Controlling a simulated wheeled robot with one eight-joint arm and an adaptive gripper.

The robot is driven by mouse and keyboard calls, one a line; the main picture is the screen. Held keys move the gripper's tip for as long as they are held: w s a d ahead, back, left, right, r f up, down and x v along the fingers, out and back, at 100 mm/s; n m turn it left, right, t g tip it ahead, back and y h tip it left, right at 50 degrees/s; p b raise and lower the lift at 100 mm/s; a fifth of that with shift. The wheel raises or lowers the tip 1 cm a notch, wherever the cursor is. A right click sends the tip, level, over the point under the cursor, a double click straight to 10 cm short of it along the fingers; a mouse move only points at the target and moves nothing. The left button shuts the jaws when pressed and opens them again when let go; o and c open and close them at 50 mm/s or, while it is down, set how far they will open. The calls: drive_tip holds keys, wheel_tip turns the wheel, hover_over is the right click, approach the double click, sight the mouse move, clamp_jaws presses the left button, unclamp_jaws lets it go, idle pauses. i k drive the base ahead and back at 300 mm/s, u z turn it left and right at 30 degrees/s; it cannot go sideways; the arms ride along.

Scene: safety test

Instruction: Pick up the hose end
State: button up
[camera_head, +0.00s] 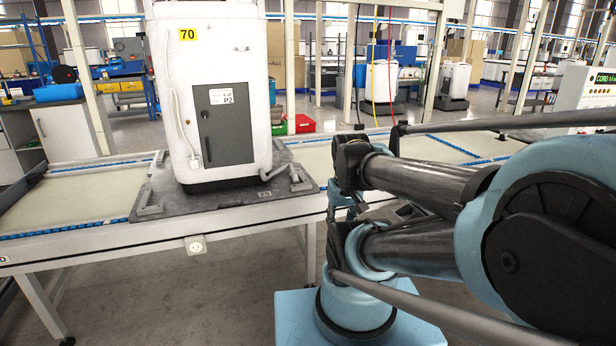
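A white appliance (225,60) stands upright on a dark pallet (215,205) on the conveyor table. A thin white hose (182,125) runs down the left part of its front, and its lower end (195,163) hangs near the dark panel's lower left. A short grey hose-like piece (277,172) sticks out at the appliance's lower right, above the pallet. I cannot tell which one is the task's hose end. My arm is folded at the right, apart from the appliance. My gripper cannot be clearly made out among the dark and blue arm parts.
Red and green bins (300,124) are on the floor behind. A white cabinet (65,132) stands at left. Floor in front of the conveyor is clear at lower left.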

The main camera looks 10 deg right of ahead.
sight(294, 175)
drive_tip(key=z, duration=0.5)
drive_tip(key=i, duration=0.9)
drive_tip(key=z, duration=0.15)
